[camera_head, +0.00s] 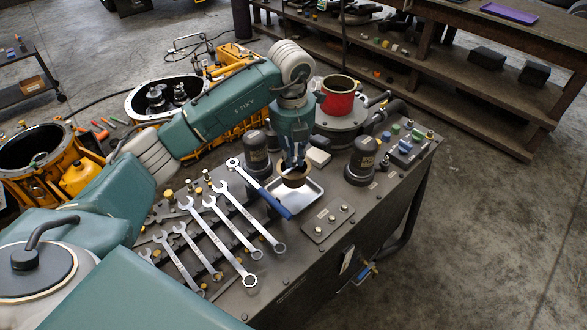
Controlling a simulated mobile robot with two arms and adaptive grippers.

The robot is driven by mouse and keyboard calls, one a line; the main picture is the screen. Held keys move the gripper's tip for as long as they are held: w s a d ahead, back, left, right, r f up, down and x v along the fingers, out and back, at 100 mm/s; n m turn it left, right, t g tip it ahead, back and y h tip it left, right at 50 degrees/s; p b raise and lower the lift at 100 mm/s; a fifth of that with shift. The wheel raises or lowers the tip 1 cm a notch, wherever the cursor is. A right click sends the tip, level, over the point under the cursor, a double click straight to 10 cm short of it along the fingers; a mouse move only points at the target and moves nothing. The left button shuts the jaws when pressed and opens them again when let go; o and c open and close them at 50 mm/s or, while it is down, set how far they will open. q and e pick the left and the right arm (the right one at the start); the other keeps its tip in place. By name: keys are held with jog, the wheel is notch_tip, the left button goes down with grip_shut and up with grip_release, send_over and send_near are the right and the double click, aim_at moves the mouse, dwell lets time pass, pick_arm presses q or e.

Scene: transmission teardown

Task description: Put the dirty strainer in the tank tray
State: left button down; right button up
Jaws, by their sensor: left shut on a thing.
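The strainer (295,180) is a small round brownish cup. My left gripper (294,166) points down and is shut on it. The strainer is over the shallow silver tank tray (296,202) on the dark workbench top. I cannot tell whether the strainer touches the tray floor. The gripper fingers hide part of the strainer, and the strainer hides the back of the tray. My right gripper is not in view.
Several wrenches (230,240) lie left of the tray. A blue-handled tool (273,204) lies against the tray's left side. Dark canisters (360,160) and a red pot (337,97) stand behind. A small panel (327,222) is in front right.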

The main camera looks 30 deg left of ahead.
aim_at(293, 168)
pick_arm(q)
notch_tip(293, 168, down, 6)
jog(key=shift+r+p, duration=0.1)
jog(key=shift+p, duration=0.6)
jog(key=shift+f, duration=0.2)
jog(key=c, duration=1.7)
grip_release()
jog(key=shift+f, duration=0.1)
jog(key=shift+o, duration=0.2)
